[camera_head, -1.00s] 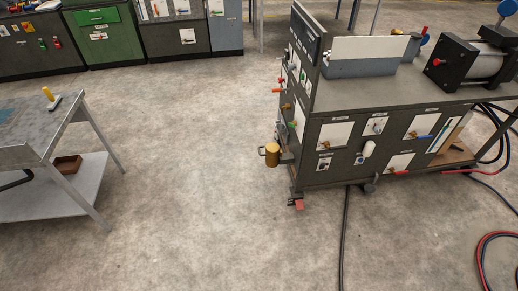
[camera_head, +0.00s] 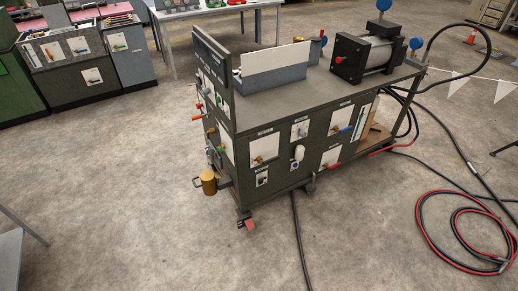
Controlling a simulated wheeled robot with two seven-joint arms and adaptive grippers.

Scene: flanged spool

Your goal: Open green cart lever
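The dark grey cart (camera_head: 285,125) stands in the middle of the view with its long front panel and its narrow left end showing. A small green lever (camera_head: 211,130) sticks out from the left end, seen at a steep angle. Red and orange handles (camera_head: 196,110) sit just above it. It is too small to tell how the green lever is turned. Neither of my grippers is in view.
A brass cup (camera_head: 208,182) sits on a bracket low on the cart's left end. A red caster brake (camera_head: 249,224) is at the floor. Hoses (camera_head: 465,225) coil on the right floor. The floor left of the cart is clear. Cabinets (camera_head: 75,65) stand behind.

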